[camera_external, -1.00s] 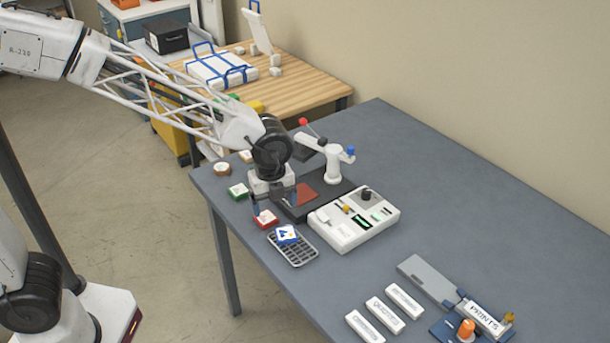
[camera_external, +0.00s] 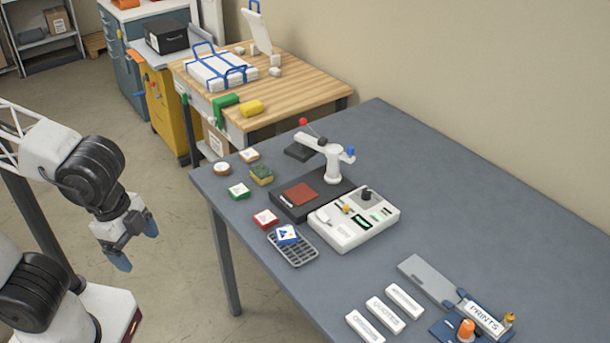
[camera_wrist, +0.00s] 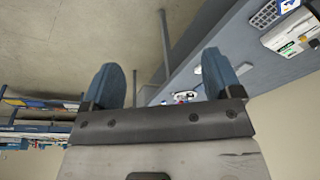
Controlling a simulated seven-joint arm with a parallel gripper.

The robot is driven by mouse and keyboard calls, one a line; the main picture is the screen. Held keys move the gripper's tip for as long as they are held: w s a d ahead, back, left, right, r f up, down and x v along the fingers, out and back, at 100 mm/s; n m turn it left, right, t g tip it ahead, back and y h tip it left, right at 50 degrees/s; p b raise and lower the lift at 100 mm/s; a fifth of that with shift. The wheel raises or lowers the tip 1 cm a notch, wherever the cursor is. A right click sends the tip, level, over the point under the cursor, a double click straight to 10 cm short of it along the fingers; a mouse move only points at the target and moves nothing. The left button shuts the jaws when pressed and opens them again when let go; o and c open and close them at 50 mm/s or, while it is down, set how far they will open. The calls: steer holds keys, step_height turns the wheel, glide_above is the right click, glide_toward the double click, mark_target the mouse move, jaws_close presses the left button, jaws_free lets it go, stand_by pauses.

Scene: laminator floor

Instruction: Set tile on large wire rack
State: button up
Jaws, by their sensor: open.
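A grey wire rack (camera_external: 294,250) lies near the left front edge of the blue-grey table. A white tile with a blue print (camera_external: 287,234) rests on the rack's far part, slightly tilted. A red-edged tile (camera_external: 265,219) lies just behind the rack and a green-edged tile (camera_external: 239,191) farther back. My gripper (camera_external: 136,250) is open and empty, off the table's left side above the floor. In the wrist view its blue fingertips (camera_wrist: 160,85) are spread with nothing between them, and the rack (camera_wrist: 266,14) shows at the upper right.
A press with a dark base (camera_external: 288,207) and a white control box (camera_external: 362,225) stand behind and right of the rack. Several white labelled blocks (camera_external: 383,315) lie toward the front. The table's left edge lies between my gripper and the rack.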

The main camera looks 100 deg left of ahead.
steer(key=s+d+n, duration=0.2)
steer(key=s+d, duration=0.1)
steer(key=s, duration=0.2)
steer(key=shift+s+f, duration=0.3)
stand_by(1.9)
